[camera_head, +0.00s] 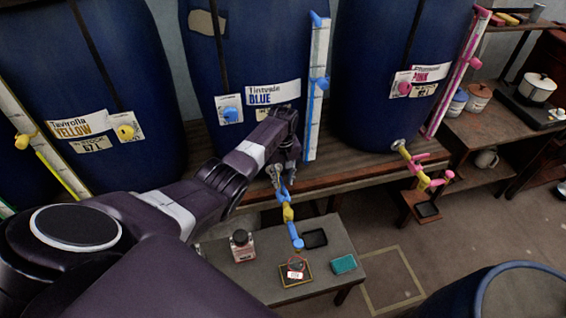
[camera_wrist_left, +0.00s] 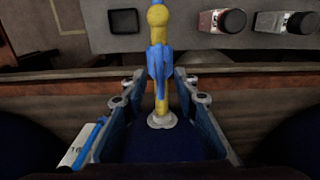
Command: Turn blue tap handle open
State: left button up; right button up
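The blue vat (camera_head: 262,50) carries a "BLUE" label, and its tap (camera_head: 288,212), with yellow and blue parts, hangs from its lower front over a small table. In the left wrist view the blue tap handle (camera_wrist_left: 159,62) lies along the yellow tap body (camera_wrist_left: 158,18), which comes out of a pale round flange (camera_wrist_left: 161,121). My left gripper (camera_head: 281,168) is at the base of this tap. In its wrist view my left gripper (camera_wrist_left: 159,82) is open, one finger on each side of the tap, with gaps to both sides. My right gripper is not in view.
The small grey table (camera_head: 225,273) bears a bottle (camera_head: 242,246), a black pad (camera_head: 314,239), a teal pad (camera_head: 344,264) and a small tray (camera_head: 296,281). The pink vat's tap (camera_head: 424,170) is to the right. A dark barrel (camera_head: 440,300) stands front right.

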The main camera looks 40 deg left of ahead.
aim_at(283, 184)
pick_arm(q)
notch_tip(283, 184, up, 9)
dwell(0.3)
jog(key=shift+f, duration=0.15)
dwell(0.3)
